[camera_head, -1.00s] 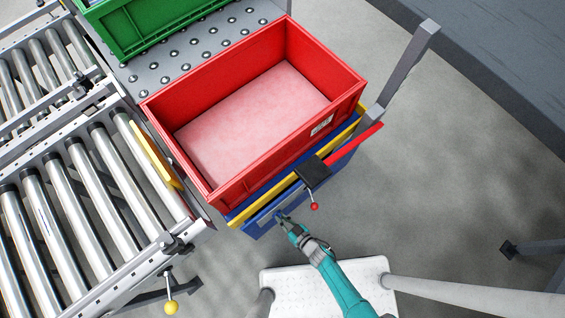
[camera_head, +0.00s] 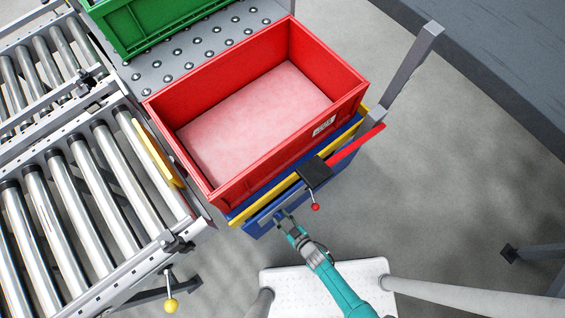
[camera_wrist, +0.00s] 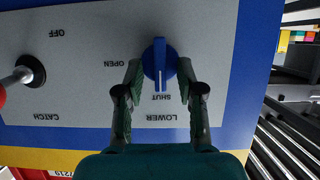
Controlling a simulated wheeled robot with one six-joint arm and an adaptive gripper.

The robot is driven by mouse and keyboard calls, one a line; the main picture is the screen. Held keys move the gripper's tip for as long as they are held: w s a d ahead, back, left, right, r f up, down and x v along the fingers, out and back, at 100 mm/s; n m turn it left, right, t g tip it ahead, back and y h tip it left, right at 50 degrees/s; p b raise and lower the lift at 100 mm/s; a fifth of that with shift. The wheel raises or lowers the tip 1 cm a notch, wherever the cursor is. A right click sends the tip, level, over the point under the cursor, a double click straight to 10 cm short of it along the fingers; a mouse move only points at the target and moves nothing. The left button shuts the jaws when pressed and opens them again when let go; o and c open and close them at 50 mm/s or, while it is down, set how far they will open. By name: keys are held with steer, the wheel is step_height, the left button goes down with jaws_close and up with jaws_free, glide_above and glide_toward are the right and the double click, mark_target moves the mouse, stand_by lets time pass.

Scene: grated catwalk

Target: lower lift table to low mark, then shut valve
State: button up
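The lift table (camera_head: 257,227), blue with a yellow edge, carries a red crate in the head view. In the wrist view its front panel (camera_wrist: 70,85) appears upside down, with OPEN, SHUT and LOWER labels around a blue valve knob (camera_wrist: 160,60). The knob's pale line points down in the picture, toward SHUT. My gripper (camera_wrist: 160,68) has one finger on each side of the knob, with thin gaps visible; it also shows at the panel in the head view (camera_head: 285,217). I cannot make out a low mark.
The red crate (camera_head: 232,192) has a pale pink floor. A red-knobbed catch lever (camera_wrist: 20,77) sits beside the valve. A roller conveyor (camera_head: 75,205) stands left, a ball-topped deck (camera_head: 175,62) with a green crate (camera_head: 160,32) behind. Grey floor (camera_head: 450,190) is open at right.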

steer(key=shift+s, duration=0.1)
steer(key=v, duration=0.7)
stand_by(0.4)
steer(key=shift+s+d+r, duration=0.1)
steer(key=shift+s+d, duration=0.05)
stand_by(0.3)
steer(key=s+d+r+m+t+h, duration=0.1)
steer(key=s+d+r+m+h, duration=0.1)
steer(key=r, duration=1.3)
steer(key=s+d+r+m+t+h, duration=0.1)
steer(key=s+d+r, duration=0.4)
steer(key=r, duration=1.1)
steer(key=s+d+r+m+t+h, duration=0.1)
steer(key=s+d+r+m+h, duration=0.3)
steer(key=r, duration=1.1)
steer(key=shift+d+r+t+h, duration=0.3)
steer(key=shift+d, duration=0.65)
